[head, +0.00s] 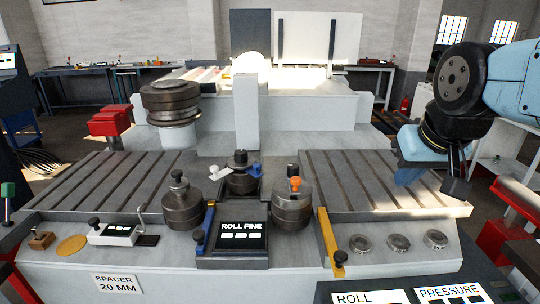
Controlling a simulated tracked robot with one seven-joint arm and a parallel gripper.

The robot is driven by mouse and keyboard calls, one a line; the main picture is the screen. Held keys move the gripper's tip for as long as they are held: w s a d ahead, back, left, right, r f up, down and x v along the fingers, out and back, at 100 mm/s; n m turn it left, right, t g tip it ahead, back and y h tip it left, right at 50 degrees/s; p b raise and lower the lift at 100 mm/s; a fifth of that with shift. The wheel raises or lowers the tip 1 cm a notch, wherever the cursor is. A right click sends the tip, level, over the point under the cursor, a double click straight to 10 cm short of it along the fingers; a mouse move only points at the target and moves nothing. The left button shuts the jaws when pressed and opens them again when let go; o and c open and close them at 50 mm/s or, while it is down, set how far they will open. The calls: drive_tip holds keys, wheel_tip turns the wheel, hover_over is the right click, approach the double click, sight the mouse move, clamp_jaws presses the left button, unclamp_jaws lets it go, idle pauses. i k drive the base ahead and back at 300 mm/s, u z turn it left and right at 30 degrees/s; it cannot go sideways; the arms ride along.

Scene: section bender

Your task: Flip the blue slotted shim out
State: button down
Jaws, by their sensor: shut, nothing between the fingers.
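A small blue piece (254,170), likely the blue slotted shim, sits at the right of the dark centre roll (241,180), behind the ROLL FINE panel. Its slot is too small to make out. A white piece (218,173) sticks out on the roll's other side. A longer blue strip (209,218) with a dark knob runs along the panel's left edge. My gripper (456,180) is at the right, over the right slotted table, pointing down. It is shut and empty, well apart from the blue piece.
Two dark rolls, left (183,205) and right with an orange knob (292,203), flank the centre roll. A yellow bar (330,240) stands by the right table (350,185). A pale upright post (246,115) rises behind the centre roll. The right table top is bare.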

sight(256, 169)
drive_tip(key=z, duration=1.4)
drive_tip(key=k, duration=1.15)
drive_tip(key=u, duration=1.8)
drive_tip(key=i, duration=1)
drive_tip(key=u, duration=0.05)
